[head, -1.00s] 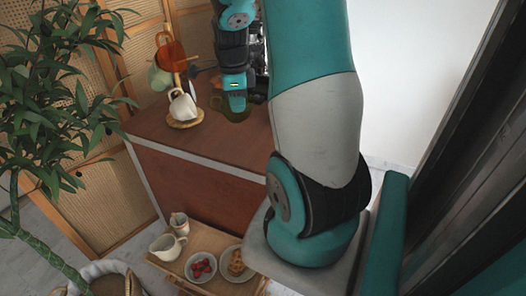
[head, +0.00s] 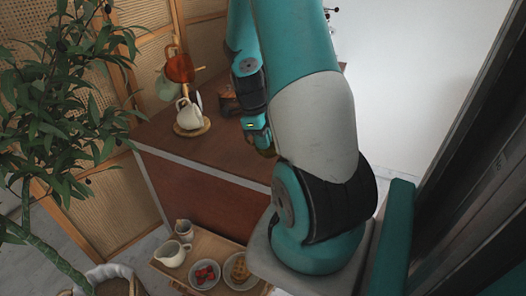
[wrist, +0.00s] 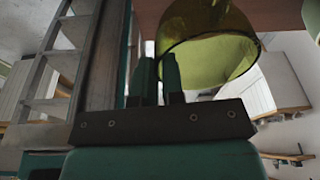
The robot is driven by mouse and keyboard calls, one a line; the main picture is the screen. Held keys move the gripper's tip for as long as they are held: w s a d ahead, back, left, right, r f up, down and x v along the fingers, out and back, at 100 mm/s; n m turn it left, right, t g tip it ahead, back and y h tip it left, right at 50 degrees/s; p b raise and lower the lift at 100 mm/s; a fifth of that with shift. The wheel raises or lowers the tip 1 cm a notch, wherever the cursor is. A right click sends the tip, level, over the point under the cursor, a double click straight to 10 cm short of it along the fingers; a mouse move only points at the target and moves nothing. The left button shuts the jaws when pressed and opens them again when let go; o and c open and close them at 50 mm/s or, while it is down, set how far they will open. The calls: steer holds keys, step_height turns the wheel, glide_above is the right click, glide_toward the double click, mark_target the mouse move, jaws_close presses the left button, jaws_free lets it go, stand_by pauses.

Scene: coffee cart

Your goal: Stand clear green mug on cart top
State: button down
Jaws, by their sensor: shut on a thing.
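The clear green mug (wrist: 208,25) is see-through and yellow-green. In the wrist view it is at the top, just beyond the fingertips of my gripper (wrist: 157,78), which is shut on it. In the head view my gripper (head: 262,140) is at the right front of the brown cart top (head: 215,148), beside my arm. Only a sliver of the mug (head: 267,152) shows there; my gripper and arm hide the rest. I cannot tell whether the mug touches the cart top. The cart top also shows in the wrist view (wrist: 280,14).
A mug tree with an orange mug (head: 179,68), a pale green mug (head: 163,86) and a white mug (head: 186,113) stands at the cart's left. A dark machine (head: 230,100) is behind. A low tray (head: 215,243) holds a jug and bowls. The cart's middle front is clear.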

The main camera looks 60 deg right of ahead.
mark_target(263, 152)
steer(key=shift+w+x, duration=0.25)
steer(key=shift+x, duration=0.9)
steer(key=shift+w+x, duration=0.25)
steer(key=shift+x, duration=0.9)
steer(key=shift+a+f, duration=0.1)
steer(key=c, duration=1.2)
jaws_free()
